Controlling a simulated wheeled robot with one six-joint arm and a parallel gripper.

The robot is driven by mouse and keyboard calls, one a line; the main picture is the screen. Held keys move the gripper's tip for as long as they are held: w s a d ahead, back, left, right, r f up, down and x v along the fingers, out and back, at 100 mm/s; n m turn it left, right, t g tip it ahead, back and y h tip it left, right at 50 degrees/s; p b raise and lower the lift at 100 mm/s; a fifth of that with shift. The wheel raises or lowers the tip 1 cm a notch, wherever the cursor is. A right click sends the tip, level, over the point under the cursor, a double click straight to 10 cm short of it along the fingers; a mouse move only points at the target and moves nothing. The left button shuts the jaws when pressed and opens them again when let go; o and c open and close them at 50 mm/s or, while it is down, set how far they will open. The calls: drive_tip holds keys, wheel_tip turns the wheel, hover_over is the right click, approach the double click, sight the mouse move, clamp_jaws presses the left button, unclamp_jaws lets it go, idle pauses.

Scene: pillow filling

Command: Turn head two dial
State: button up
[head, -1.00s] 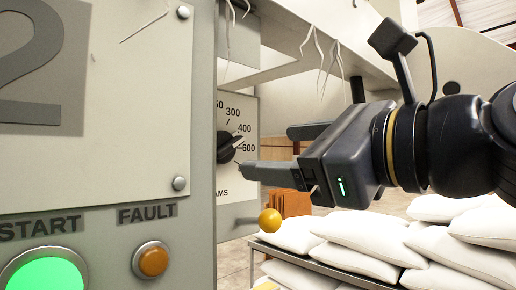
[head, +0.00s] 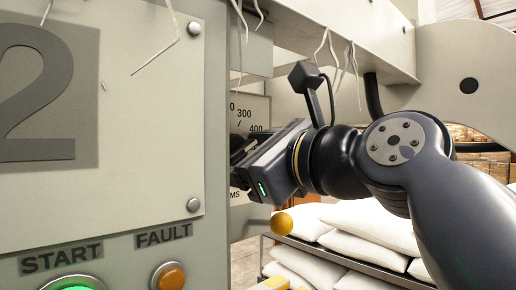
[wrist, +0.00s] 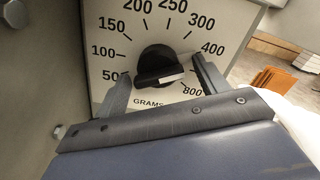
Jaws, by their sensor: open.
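The black dial knob (wrist: 158,62) sits on a white scale plate (wrist: 125,30) marked in grams, from 50 round to 800. A gap shows between each finger and the knob.
The large panel marked 2 (head: 120,200) stands close on the left, with a green start button (head: 75,284) and an orange fault button (head: 169,277). A yellow ball-shaped knob (head: 282,223) is below my gripper. White pillows (head: 350,215) lie on a rack at lower right.

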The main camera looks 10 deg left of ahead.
drive_tip(key=c, duration=1)
drive_tip(key=shift+o, duration=0.2)
drive_tip(key=shift+n, duration=0.3)
drive_tip(key=n, duration=0.3)
drive_tip(key=shift+w+n+b, duration=0.1)
drive_tip(key=shift+n+b, duration=0.2)
drive_tip(key=n, duration=0.4)
drive_tip(key=shift+r+n+b, duration=0.1)
drive_tip(key=shift+n+b, duration=0.2)
drive_tip(key=shift+b, duration=0.1)
drive_tip(key=n+b, duration=0.1)
drive_tip(key=n, duration=0.3)
drive_tip(key=shift+r+n, duration=0.1)
drive_tip(key=shift+n, duration=0.2)
drive_tip(key=n+b, duration=0.1)
drive_tip(key=n, duration=0.3)
drive_tip(key=shift+r, duration=0.1)
drive_tip(key=shift+n, duration=0.3)
